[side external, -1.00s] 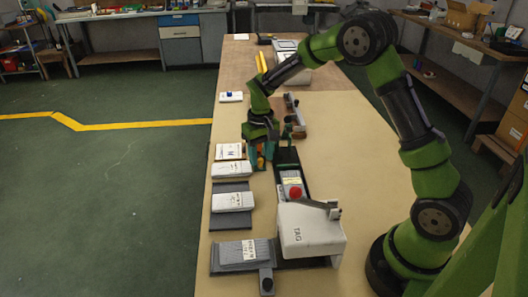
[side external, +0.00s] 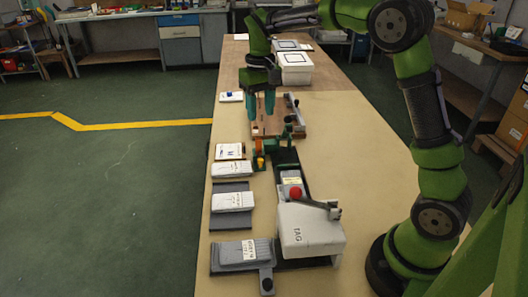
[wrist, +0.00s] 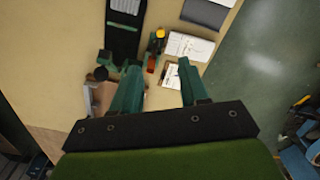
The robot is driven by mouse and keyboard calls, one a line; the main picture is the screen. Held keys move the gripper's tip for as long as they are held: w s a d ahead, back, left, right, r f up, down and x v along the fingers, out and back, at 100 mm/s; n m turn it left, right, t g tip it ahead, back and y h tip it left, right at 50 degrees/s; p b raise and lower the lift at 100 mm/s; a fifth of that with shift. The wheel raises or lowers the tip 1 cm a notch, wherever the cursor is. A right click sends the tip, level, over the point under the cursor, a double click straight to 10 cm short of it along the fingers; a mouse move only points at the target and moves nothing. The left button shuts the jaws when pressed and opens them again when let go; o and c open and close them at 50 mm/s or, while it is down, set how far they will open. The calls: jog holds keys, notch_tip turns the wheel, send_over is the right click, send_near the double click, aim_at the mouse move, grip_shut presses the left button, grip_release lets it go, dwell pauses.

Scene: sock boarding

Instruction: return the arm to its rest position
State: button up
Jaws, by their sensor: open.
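My gripper (side external: 260,110) is open and empty, with its two green fingers pointing down above the far part of the table, over the wooden board (side external: 286,127). In the wrist view my gripper (wrist: 158,75) shows its fingers apart with nothing between them. My arm is raised and reaches from the base at the right toward the far end of the table. The gripper stands apart from the white tagging machine (side external: 309,231) and from the orange-handled tool (side external: 260,152). I cannot tell its exact height above the board.
White packs (side external: 232,203) lie along the table's left edge, one on a dark mat. A grey pack (side external: 245,251) lies at the near left. A white bin (side external: 295,70) stands at the far end. The table's right side (side external: 352,160) is clear.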

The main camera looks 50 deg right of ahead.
notch_tip(320, 180, up, 2)
jog(key=shift+r, duration=0.1)
dwell(0.4)
jog(key=s+a+r+t+y, duration=0.1)
jog(key=s+a+t, duration=0.2)
jog(key=s, duration=0.8)
jog(key=s+a+r+t+y, duration=0.1)
jog(key=s+a+t, duration=0.3)
jog(key=s, duration=0.6)
jog(key=shift+s+a, duration=0.4)
jog(key=shift+a, duration=0.35)
